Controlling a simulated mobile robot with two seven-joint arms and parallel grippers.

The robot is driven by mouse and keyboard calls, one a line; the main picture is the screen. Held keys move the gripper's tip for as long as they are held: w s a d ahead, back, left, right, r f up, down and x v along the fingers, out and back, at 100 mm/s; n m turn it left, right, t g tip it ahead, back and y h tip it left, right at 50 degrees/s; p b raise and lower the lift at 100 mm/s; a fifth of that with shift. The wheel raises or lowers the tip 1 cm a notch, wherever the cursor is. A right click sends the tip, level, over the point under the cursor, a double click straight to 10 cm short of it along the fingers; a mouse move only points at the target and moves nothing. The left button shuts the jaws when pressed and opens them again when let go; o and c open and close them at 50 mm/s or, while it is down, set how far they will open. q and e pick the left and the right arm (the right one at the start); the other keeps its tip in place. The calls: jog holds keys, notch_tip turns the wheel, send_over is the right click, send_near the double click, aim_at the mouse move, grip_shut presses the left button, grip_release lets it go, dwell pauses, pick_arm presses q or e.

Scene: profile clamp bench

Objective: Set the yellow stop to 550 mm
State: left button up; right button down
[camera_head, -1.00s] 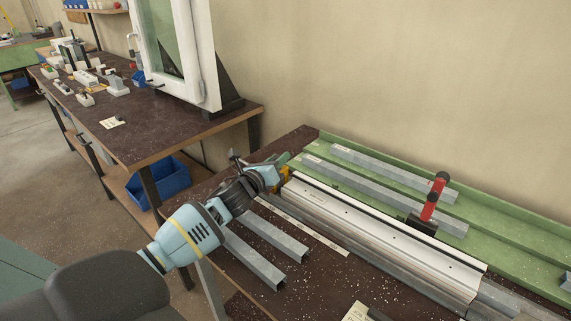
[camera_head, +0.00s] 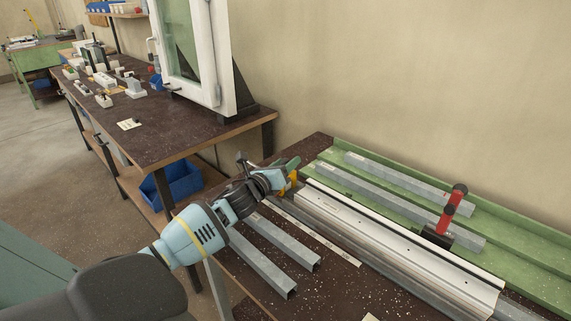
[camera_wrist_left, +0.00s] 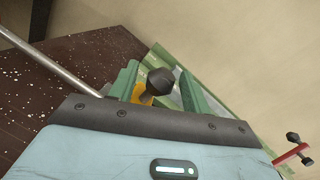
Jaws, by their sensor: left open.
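The yellow stop (camera_head: 291,184) sits at the far left end of the silver profile rail (camera_head: 400,245), partly hidden behind my left gripper (camera_head: 288,166). In the left wrist view a bit of yellow (camera_wrist_left: 139,95) shows below a black knob (camera_wrist_left: 160,82). My left gripper also shows there (camera_wrist_left: 160,86), with its green fingers apart on either side of the knob; I cannot tell whether they touch it. A pale scale strip (camera_head: 318,236) lies along the near side of the rail; its marks are too small to read. My right gripper is not in view.
A red-handled clamp (camera_head: 450,210) stands behind the rail. Grey bars (camera_head: 412,183) lie in the green tray (camera_head: 530,258), and two more (camera_head: 265,262) lie on the dark bench in front. A window frame (camera_head: 222,70) stands on the table at the back left.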

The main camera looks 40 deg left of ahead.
pick_arm(q)
jog(key=s, duration=0.7)
jog(key=shift+s+d, duration=0.2)
jog(key=shift+d, duration=0.05)
dwell(0.5)
